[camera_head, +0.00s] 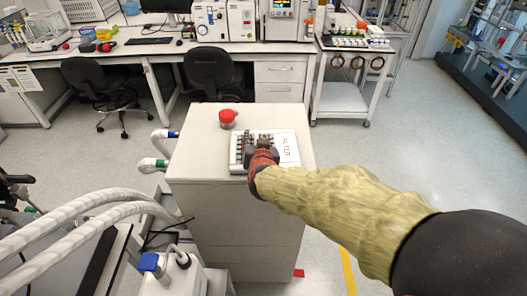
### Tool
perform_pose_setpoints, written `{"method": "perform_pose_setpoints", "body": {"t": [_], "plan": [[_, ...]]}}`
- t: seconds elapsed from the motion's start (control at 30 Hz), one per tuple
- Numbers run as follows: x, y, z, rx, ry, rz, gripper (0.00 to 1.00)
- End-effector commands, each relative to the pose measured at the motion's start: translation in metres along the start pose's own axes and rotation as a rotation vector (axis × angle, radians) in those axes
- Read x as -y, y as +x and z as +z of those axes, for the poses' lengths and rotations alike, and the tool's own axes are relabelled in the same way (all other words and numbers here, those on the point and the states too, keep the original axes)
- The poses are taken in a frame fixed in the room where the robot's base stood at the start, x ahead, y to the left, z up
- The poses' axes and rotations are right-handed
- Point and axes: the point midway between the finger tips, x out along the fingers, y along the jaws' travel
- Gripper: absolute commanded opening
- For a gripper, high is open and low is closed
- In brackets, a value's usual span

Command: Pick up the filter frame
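The filter frame (287,150) is a white, flat, rectangular piece with dark lettering on its right part and a row of dark slots along its left side. It lies on the top of a light grey cabinet (200,165), near the middle of the picture. My gripper (264,141), red and dark at its end, reaches in from the lower right and is over the middle of the frame, hiding part of it. I cannot tell whether the fingers touch the frame, or whether they are open or shut.
Thick white hoses (75,222) run at the lower left. A bench (210,46) with instruments, two black chairs (210,68) and a white cart (350,95) stand behind. Floor is clear at right.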

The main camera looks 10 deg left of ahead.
Motion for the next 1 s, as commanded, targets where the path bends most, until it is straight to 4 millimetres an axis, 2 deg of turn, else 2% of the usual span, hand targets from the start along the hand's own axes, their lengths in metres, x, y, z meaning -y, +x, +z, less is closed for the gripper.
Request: {"method": "perform_pose_setpoints", "body": {"t": [0.3, 0.87, 1.0], "plan": [[0.0005, 0.0048, -0.0013, -0.001, 0.0, -0.001, 0.33], [0.0004, 0.0046, -0.0013, -0.001, -0.001, -0.001, 0.01], [0.0004, 0.0046, -0.0012, -0.001, 0.0, -0.001, 0.0]]}}
